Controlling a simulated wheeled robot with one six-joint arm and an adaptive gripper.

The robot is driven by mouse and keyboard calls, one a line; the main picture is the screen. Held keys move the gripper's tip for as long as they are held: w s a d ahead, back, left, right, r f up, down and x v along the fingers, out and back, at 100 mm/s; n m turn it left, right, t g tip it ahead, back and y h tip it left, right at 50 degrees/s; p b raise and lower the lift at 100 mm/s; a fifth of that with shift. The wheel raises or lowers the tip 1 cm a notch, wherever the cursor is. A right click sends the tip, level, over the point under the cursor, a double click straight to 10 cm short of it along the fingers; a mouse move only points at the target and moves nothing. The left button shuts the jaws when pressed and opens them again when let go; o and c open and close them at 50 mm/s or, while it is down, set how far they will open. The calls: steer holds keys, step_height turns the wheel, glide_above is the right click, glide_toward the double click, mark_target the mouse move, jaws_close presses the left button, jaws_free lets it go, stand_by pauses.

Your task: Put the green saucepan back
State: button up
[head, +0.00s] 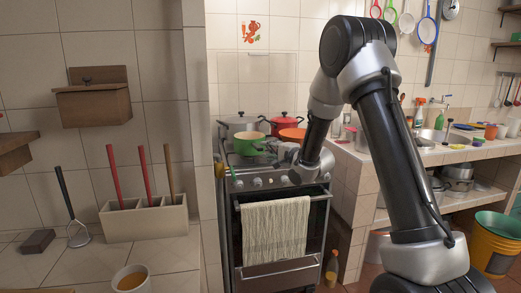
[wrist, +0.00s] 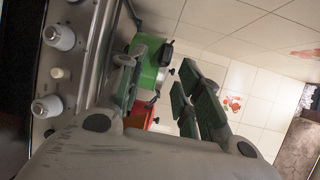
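The green saucepan (head: 250,147) with a pale inside sits upright at the front of the stove top (head: 230,158) in the head view. Part of its green side (wrist: 148,76) shows in the wrist view beyond my fingers, with a dark handle near it. My gripper (head: 286,155) is just right of the saucepan, over the stove's front, and its fingers are hard to make out there. In the wrist view my gripper (wrist: 157,68) has its two fingers spread apart with a gap between them. I cannot tell whether a finger touches the saucepan.
A grey pot (head: 240,124), a red pot (head: 286,119) and an orange pan (head: 293,134) stand close behind. A towel (head: 275,232) hangs on the oven door. A utensil box (head: 146,220) stands on the left counter. Utensils hang on the wall at upper right.

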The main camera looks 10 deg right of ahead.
steer(key=s+d+r+n+g+h, duration=0.2)
steer(key=s+d+r+n+h, duration=0.15)
steer(key=s+d, duration=0.4)
steer(key=s+d+r+n+g+h, duration=0.25)
steer(key=s+d+r, duration=0.2)
steer(key=s, duration=0.65)
steer(key=s+f+n+g+h, duration=0.1)
steer(key=s+n+g, duration=0.5)
steer(key=s, duration=2.4)
steer(key=shift+s+a+n, duration=0.15)
steer(key=shift+a+n, duration=0.1)
steer(key=shift+n, duration=0.55)
